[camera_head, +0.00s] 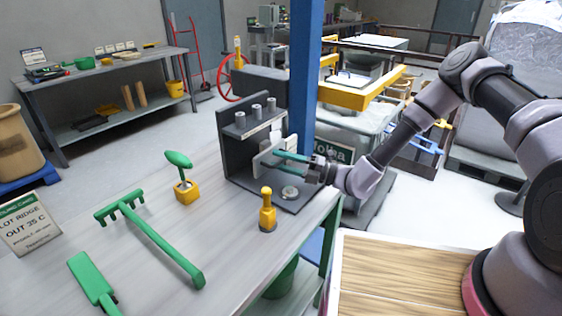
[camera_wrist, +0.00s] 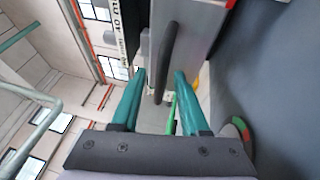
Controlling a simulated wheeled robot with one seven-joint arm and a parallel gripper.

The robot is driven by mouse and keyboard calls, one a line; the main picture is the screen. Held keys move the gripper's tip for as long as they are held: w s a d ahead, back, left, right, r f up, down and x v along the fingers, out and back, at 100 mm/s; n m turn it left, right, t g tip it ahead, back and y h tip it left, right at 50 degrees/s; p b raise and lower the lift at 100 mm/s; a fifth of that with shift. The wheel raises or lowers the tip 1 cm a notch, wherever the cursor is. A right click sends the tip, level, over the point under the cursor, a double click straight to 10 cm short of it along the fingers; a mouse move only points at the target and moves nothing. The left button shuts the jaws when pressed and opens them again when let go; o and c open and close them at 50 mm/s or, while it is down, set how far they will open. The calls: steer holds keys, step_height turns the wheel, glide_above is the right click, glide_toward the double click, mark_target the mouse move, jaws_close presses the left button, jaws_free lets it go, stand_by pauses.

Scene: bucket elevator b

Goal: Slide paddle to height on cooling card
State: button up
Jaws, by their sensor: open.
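A printed card (camera_head: 30,224) stands at the left of the bench; I read "LOT RIDGE" and "OUT 35 C", with smaller lines unreadable. A dark grey stand (camera_head: 238,150) is at the bench's right end, with a pale plate (camera_head: 263,162) on its front. In the wrist view, a dark bar handle (camera_wrist: 169,50) sticks out from a grey plate (camera_wrist: 193,42). My gripper (camera_head: 275,158) is at the pale plate. In the wrist view my gripper (camera_wrist: 160,75) is open, its teal fingers either side of the handle's lower end. I cannot tell whether they touch it.
A yellow-handled tool (camera_head: 267,212) stands in front of the stand. A green oval knob on a yellow block (camera_head: 186,190), a green rake (camera_head: 160,240) and a green scraper (camera_head: 92,280) are left on the bench. A blue post (camera_head: 303,75) rises behind the stand.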

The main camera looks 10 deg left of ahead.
jaws_close()
stand_by(1.5)
